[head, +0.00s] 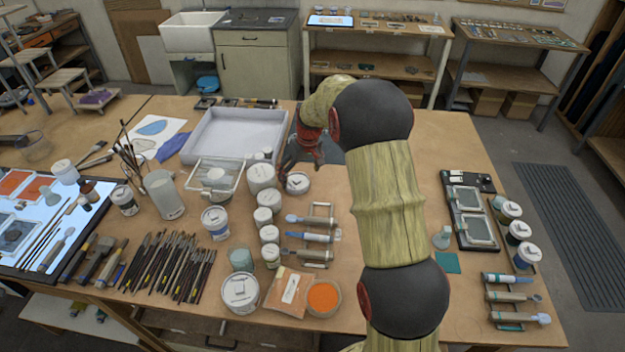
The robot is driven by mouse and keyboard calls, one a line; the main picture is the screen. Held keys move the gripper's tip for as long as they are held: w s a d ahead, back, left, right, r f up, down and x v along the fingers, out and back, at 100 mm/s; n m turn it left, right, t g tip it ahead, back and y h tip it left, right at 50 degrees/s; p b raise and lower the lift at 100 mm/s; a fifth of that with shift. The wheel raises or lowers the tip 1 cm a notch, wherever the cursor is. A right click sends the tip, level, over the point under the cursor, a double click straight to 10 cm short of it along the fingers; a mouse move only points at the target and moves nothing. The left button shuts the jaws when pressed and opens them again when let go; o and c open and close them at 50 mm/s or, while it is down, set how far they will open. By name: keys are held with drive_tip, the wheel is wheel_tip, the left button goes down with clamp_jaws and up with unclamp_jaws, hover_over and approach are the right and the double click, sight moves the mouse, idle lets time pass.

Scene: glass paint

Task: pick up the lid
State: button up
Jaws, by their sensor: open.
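A round white lid (298,181) shows just below my gripper in the head view, near the middle of the wooden table. It seems to sit on a low container; the picture is too small to be sure. My gripper (302,164) is dark red and open, with its fingers pointing down. It is just behind and above the lid, and I cannot tell whether it touches it. Other white-lidded jars stand close by, among them a wide jar (261,177) just left of it. My arm hides part of the table to the right.
A pale tray (235,138) lies behind on the left. Brushes (170,265) and an orange bowl (324,297) lie nearer. Clear tabletop shows right of the lid.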

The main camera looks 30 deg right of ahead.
sight(297, 180)
drive_tip(key=shift+w+d+r+n+t, duration=0.15)
drive_tip(key=shift+w+d+r+t, duration=0.1)
drive_tip(key=shift+w+r, duration=0.25)
drive_tip(key=shift+w+d+r+n+t, duration=0.15)
drive_tip(key=shift+w+d+r, duration=0.1)
drive_tip(key=shift+w+r, duration=0.15)
drive_tip(key=shift+s, duration=0.2)
drive_tip(key=shift+w+a+f+n, duration=0.1)
drive_tip(key=shift+a+f+n, duration=0.1)
drive_tip(key=shift+n, duration=0.2)
drive_tip(key=x, duration=0.7)
drive_tip(key=shift+w+d+f+b, duration=0.15)
drive_tip(key=shift+w+d+b, duration=0.1)
drive_tip(key=shift+b, duration=0.15)
drive_tip(key=c, duration=1)
